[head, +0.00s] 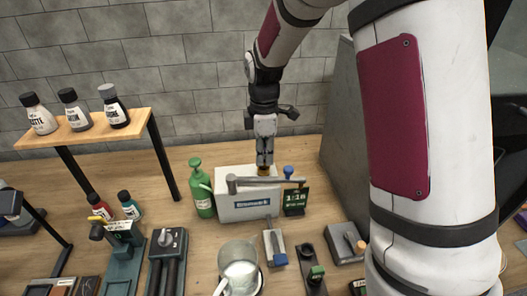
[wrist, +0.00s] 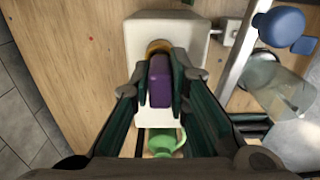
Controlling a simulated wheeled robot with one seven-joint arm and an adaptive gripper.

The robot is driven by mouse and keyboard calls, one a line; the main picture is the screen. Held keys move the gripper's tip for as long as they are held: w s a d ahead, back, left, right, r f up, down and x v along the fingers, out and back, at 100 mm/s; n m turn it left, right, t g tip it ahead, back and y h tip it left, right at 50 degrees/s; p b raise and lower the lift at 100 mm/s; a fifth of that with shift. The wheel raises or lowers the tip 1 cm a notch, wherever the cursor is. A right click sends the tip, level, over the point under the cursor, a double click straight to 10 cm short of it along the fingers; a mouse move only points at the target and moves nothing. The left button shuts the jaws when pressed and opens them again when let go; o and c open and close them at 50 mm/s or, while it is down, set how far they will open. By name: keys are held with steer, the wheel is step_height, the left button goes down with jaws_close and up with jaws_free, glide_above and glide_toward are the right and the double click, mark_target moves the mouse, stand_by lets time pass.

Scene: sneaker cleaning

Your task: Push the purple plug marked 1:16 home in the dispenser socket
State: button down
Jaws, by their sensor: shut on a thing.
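The white dispenser (head: 240,206) stands at the middle of the table, with a grey spout arm across its front. It also fills the top middle of the wrist view (wrist: 140,35). The purple plug (wrist: 160,85) is between the fingers of my gripper (wrist: 159,92), which is shut on it. Just beyond the plug, the yellow-orange socket ring (wrist: 157,46) shows on the dispenser top. In the head view my gripper (head: 265,162) points down over the ring. The plug is hidden there, and I cannot tell how deep it sits. Its marking is not visible.
A green bottle (head: 201,190) stands left of the dispenser. A dark sign reading 1:16 (head: 295,198) and a blue knob (head: 289,171) are at its right. A glass beaker (head: 239,262) and several tools stand in front. A wooden shelf (head: 85,130) with bottles is at left.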

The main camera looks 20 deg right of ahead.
steer(key=shift+f, duration=1)
steer(key=c, duration=1.5)
jaws_free()
steer(key=shift+o, duration=0.2)
steer(key=shift+r, duration=0.1)
step_height(320, 180, up, 11)
steer(key=shift+r, duration=0.4)
